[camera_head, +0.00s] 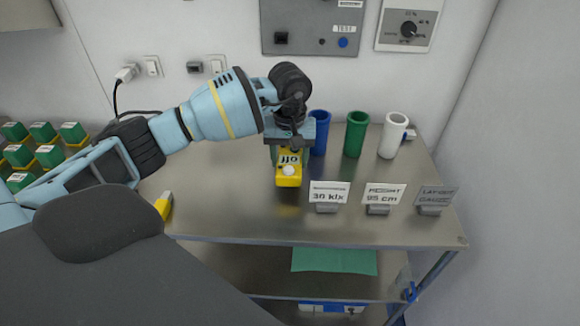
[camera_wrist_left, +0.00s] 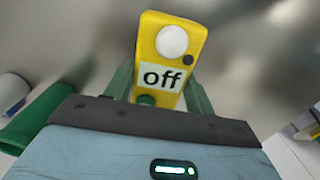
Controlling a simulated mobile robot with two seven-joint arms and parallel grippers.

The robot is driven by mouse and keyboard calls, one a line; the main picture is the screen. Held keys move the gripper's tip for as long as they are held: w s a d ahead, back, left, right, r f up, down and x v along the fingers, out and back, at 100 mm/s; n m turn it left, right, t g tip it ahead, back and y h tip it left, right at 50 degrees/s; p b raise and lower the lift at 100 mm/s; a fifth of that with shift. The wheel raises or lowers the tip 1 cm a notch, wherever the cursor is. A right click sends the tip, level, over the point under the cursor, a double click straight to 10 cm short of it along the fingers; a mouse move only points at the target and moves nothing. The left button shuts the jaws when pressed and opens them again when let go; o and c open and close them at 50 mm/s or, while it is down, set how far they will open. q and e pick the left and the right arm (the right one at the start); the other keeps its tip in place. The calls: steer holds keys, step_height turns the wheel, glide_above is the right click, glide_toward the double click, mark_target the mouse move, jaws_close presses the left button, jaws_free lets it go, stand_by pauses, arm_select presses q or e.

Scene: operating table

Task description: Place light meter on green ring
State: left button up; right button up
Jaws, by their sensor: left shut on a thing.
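The light meter (camera_head: 288,178) is a yellow box with a white dome and a label reading "off". My left gripper (camera_head: 290,150) is shut on it and holds it above the steel table, left of the sign stands. In the left wrist view the light meter (camera_wrist_left: 170,55) sits between the green fingers of my left gripper (camera_wrist_left: 158,88), dome outward. I cannot make out a green ring in either view; the table under the meter is partly hidden. My right gripper is not in view.
Blue (camera_head: 320,130), green (camera_head: 356,134) and white (camera_head: 392,136) tubes stand behind and right of the meter. Sign stands (camera_head: 327,196) line the front right of the table (camera_head: 225,205). A yellow-and-white item (camera_head: 163,205) lies left. Green-topped blocks (camera_head: 18,155) stand far left.

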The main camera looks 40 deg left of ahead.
mark_target(290, 158)
arm_select(q)
steer(key=shift+w+f, duration=0.15)
steer(key=shift+f, duration=1.6)
steer(key=shift+f, duration=0.2)
steer(key=o, duration=1.1)
steer(key=shift+r, duration=0.1)
step_height(290, 158, up, 12)
steer(key=shift+r, duration=0.1)
steer(key=shift+o, duration=0.4)
